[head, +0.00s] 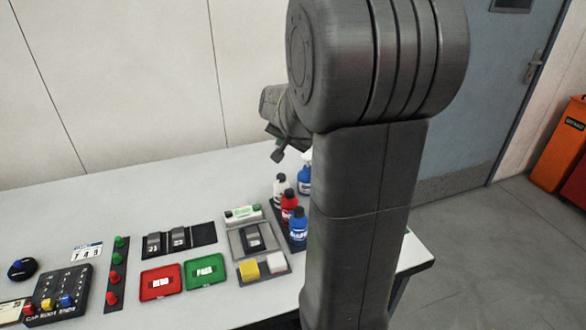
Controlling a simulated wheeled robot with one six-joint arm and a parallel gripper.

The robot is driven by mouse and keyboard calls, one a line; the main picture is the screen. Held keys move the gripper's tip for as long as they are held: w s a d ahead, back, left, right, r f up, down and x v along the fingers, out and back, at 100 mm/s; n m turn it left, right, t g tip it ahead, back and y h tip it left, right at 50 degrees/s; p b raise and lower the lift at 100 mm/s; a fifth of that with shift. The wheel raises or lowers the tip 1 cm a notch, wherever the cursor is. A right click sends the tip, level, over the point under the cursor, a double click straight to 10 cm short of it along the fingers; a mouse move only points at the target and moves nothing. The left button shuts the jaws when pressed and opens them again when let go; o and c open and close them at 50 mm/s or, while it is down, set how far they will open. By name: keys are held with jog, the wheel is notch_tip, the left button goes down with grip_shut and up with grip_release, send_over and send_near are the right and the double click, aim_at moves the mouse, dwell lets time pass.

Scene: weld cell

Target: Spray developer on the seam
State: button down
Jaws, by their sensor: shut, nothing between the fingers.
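My gripper (287,150) is shut and empty. It hangs above the back of the table, just above the group of bottles, partly hidden by my arm. A white bottle with a black cap (280,191), a red bottle (289,209) and a blue bottle (298,231) stand in a row on a dark strip. A blue spray bottle (305,179) with a pale head stands behind them. The labels are too small to tell which is the developer. A dark plate-like piece (253,239) lies in a grey tray (238,245) left of the bottles; its seam cannot be made out.
Two more dark pieces (153,244) lie on a black mat (204,234). Red (160,293) and green (205,283) trays lie in front. Yellow (249,268) and white (276,263) blocks sit near the grey tray. The table's back left is clear.

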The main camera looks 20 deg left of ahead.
aim_at(282, 178)
jog(key=shift+w+a+r, duration=0.15)
jog(key=shift+w+a, duration=0.15)
jog(key=shift+w, duration=0.15)
notch_tip(282, 178, down, 9)
jog(key=b, duration=0.7)
dwell(1.9)
jog(key=shift+f+b, duration=0.35)
jog(key=shift+b, duration=0.1)
